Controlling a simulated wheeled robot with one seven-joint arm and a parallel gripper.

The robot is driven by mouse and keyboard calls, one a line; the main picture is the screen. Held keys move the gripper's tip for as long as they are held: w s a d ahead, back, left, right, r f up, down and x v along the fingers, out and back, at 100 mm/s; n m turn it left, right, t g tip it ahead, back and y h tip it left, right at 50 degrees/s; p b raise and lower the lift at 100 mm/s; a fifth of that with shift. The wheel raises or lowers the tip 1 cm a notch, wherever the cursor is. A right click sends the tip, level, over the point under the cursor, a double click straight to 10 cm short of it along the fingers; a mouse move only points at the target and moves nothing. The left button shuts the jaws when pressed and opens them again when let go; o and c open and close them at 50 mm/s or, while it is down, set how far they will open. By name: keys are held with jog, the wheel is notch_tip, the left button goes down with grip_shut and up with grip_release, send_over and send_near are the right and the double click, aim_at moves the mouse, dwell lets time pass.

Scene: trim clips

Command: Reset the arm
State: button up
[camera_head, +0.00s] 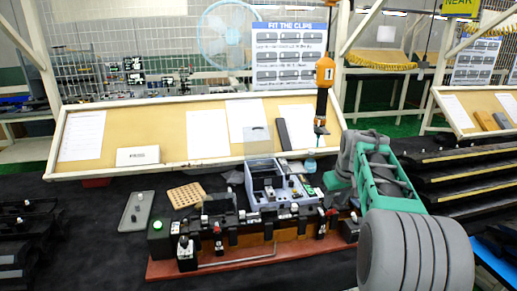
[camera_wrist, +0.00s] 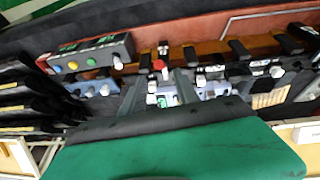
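My arm (camera_head: 385,185), green and grey, reaches in from the lower right in the head view, over the right end of the clip fixture. My gripper (camera_wrist: 160,85) shows in the wrist view as two dark fingers standing apart, with no held object visible between them. Its tips point toward the fixture. In the head view the fingers are mostly hidden by the arm. The fixture (camera_head: 215,262) is a reddish board with a brown bar and several black clamps. A grey-blue bin (camera_head: 262,168) stands behind it.
A grey tray (camera_head: 136,211) and a perforated tan block (camera_head: 187,195) lie left of the bin. An orange tool (camera_head: 325,75) hangs above the table. A slanted board (camera_head: 205,120) with papers borders the back. A button box (camera_wrist: 90,55) sits beside the fixture. Black racks (camera_head: 470,165) stand at right.

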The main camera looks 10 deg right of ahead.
jog(key=s+a+f+m+g, duration=0.2)
jog(key=s+a+f, duration=0.1)
jog(key=s+f, duration=0.4)
jog(key=s+a+f+m+g, duration=0.1)
jog(key=s+a+f+m, duration=0.15)
jog(key=s+f, duration=0.45)
jog(key=s+a+r+n, duration=0.2)
jog(key=s+a+r, duration=0.1)
jog(key=s+a, duration=0.85)
jog(key=a+r+n+t, duration=0.2)
jog(key=a+r+t, duration=0.1)
jog(key=r, duration=0.3)
jog(key=shift+a+y, duration=0.4)
jog(key=shift+a, duration=0.2)
